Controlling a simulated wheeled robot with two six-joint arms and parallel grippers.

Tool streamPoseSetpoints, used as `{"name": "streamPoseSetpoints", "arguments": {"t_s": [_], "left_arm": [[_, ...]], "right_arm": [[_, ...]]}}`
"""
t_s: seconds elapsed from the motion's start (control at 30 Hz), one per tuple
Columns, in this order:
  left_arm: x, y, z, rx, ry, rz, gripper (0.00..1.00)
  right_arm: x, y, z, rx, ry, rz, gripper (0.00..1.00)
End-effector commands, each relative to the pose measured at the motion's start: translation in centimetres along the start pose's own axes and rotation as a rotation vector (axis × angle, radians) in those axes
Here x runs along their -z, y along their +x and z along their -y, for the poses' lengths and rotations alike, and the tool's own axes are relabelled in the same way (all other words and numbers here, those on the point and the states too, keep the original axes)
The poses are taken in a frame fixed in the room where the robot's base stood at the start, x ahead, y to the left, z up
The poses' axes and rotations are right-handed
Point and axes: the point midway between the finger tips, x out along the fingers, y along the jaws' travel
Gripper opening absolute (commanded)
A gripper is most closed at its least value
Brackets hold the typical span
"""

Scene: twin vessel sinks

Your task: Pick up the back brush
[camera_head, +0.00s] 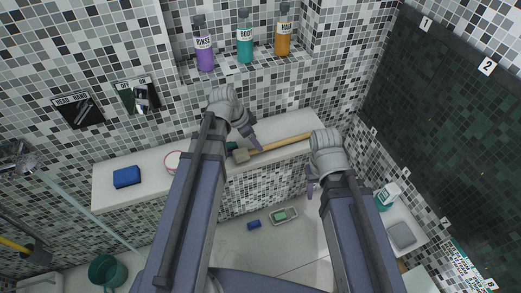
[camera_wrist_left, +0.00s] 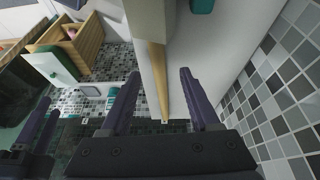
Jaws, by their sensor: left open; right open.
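The back brush has a long light-wood handle (camera_head: 282,142) and a grey-beige head (camera_head: 241,155). It lies on the white ledge, with the head to the left and the handle running right, partly behind my right arm. My left gripper (camera_head: 254,143) is open over the handle near the head. In the left wrist view the handle (camera_wrist_left: 158,85) runs between the two open fingers (camera_wrist_left: 159,73), with space on both sides; I cannot tell its exact height below them. My right gripper (camera_head: 312,186) is open and empty, in front of the ledge.
A blue sponge (camera_head: 127,177) and a round red-rimmed item (camera_head: 173,161) stand on the ledge (camera_head: 107,192) to the left. Purple (camera_head: 204,54), teal (camera_head: 245,45) and orange (camera_head: 283,38) bottles stand on the upper shelf. A tiled wall rises behind the ledge.

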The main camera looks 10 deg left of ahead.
Motion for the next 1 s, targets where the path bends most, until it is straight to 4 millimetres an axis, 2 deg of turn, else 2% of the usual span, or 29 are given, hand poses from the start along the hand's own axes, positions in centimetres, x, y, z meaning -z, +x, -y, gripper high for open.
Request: {"name": "streamPoseSetpoints", "arguments": {"t_s": [0.33, 0.67, 1.0], "left_arm": [[0.0, 4.7, -0.2, 0.0, 0.001, 0.004, 0.62], [0.2, 4.9, -0.3, 0.0, -0.001, 0.004, 0.62], [0.2, 5.0, -0.3, 0.0, -0.001, 0.004, 0.24]], "right_arm": [[0.2, 4.3, 0.4, 0.0, 0.0, 0.0, 0.5], [0.3, 4.4, 0.4, 0.0, 0.0, 0.0, 0.5], [0.3, 4.4, 0.4, 0.0, 0.0, 0.0, 0.5]]}}
